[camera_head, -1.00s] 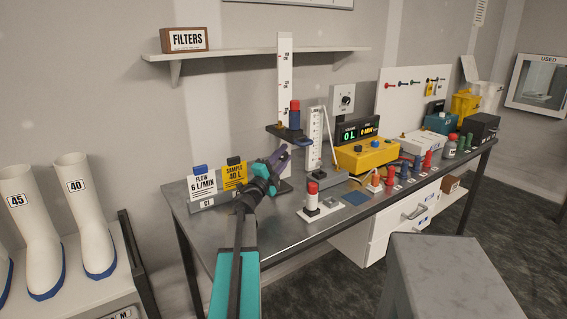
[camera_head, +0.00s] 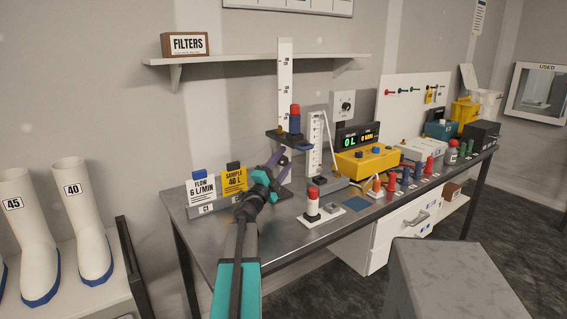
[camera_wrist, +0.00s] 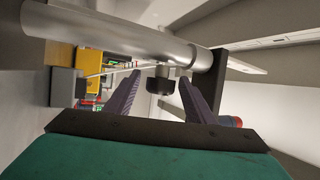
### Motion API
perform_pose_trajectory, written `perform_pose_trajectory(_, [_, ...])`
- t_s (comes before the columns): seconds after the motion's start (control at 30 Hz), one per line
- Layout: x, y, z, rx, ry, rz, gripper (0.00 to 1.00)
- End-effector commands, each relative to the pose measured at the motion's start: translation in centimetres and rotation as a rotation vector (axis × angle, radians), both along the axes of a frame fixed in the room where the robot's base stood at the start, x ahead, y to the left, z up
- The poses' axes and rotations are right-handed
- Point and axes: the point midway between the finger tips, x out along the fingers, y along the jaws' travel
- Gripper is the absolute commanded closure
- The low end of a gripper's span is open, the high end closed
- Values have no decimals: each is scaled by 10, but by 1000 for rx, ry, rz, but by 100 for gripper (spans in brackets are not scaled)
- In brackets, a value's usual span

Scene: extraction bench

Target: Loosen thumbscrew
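A dark thumbscrew knob (camera_wrist: 160,83) sticks out below a thick silver rod (camera_wrist: 120,32) in the wrist view. My gripper (camera_head: 280,158) is at the tall scale stand on the bench. Its two purple fingers are open, one on each side of the knob, with visible gaps. The stand has a white scale (camera_head: 285,75) and a dark carriage arm (camera_head: 283,139), which carries a red and blue cartridge (camera_head: 295,119). The thumbscrew cannot be made out in the head view, where my gripper covers the lower stand.
Flow and sample cards (camera_head: 202,187) stand left of my gripper. A red and white bottle (camera_head: 312,203) stands on a white base at the right front. A yellow pump unit (camera_head: 367,161) and several small cartridges are farther right. A shelf (camera_head: 240,58) hangs above.

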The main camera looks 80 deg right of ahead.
Motion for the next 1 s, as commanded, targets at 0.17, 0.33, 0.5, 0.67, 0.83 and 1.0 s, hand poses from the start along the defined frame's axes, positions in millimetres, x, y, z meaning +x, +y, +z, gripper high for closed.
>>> perform_pose_trajectory(0.17, [0,0,0,0,0,0,51])
perform_pose_trajectory(0.33, [2,5,-2,0,0,0,51])
perform_pose_trajectory(0.5, [6,17,-8,0,0,1,51])
perform_pose_trajectory(0.67, [12,33,-14,0,-1,0,51])
perform_pose_trajectory(0.83, [19,49,-22,0,-1,1,51])
perform_pose_trajectory(1.0, [24,60,-27,1,0,0,51])
